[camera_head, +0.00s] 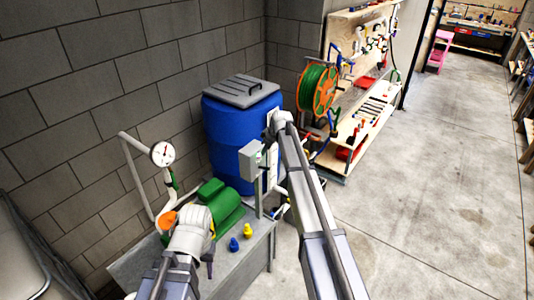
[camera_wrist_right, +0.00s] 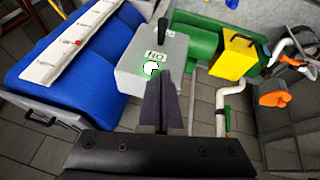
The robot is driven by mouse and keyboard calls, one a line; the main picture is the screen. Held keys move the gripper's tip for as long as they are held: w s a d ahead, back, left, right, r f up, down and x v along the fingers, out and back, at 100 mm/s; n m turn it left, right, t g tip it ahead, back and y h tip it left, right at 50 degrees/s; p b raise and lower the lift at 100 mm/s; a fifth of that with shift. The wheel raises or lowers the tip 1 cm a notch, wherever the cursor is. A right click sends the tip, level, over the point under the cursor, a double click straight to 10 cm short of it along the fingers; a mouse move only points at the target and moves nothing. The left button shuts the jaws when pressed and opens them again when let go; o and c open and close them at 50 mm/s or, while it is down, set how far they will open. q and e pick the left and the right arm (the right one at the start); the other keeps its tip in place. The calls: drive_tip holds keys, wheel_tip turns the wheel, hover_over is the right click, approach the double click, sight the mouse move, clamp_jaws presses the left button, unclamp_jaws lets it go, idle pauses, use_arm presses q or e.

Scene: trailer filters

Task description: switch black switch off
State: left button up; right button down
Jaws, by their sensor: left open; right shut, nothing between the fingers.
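A grey switch box (camera_head: 252,158) stands on a post beside the green machine in the head view. The right wrist view shows the box (camera_wrist_right: 152,62) closer, with a black switch lever (camera_wrist_right: 163,28) at its far side, a small lettered label (camera_wrist_right: 155,56) and a green-lit spot (camera_wrist_right: 152,69). My right gripper (camera_wrist_right: 164,82) is shut and empty, its fingertips overlapping the box's near edge; I cannot tell whether they touch. In the head view my right arm hides its fingers. My left gripper (camera_head: 210,262) is low over the grey bench, open, mostly hidden by its wrist.
A blue barrel (camera_head: 233,130) stands behind the box. A green machine (camera_head: 222,205), a gauge (camera_head: 162,154) on white pipe and blue and yellow knobs (camera_head: 234,243) are near my left arm. A hose reel (camera_head: 318,90) stands further right. The right floor is clear.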

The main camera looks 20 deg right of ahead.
drive_tip(key=b, duration=0.5)
hover_over(269, 169)
drive_tip(key=w+a, duration=0.2)
drive_tip(key=a, duration=0.1)
wheel_tip(269, 169, down, 6)
drive_tip(key=shift+s+d+f+b, duration=0.3)
drive_tip(key=shift+d+f+b, duration=0.3)
drive_tip(key=shift+f+b, duration=0.2)
drive_tip(key=shift+s+d+f+b, duration=0.1)
drive_tip(key=shift+d+f+b, duration=0.2)
drive_tip(key=shift+f, duration=0.1)
drive_tip(key=shift+s+d+f+t+y+b, duration=0.15)
drive_tip(key=shift+s+f+t+y+b, duration=0.3)
drive_tip(key=shift+b, duration=0.8)
drive_tip(key=f+t+y+b, duration=0.1)
drive_tip(key=b, duration=0.1)
drive_tip(key=t+b, duration=0.1)
drive_tip(key=b, duration=0.2)
drive_tip(key=shift+s+d+f+t+y, duration=0.35)
drive_tip(key=shift+d+f, duration=0.05)
drive_tip(key=shift+r, duration=0.1)
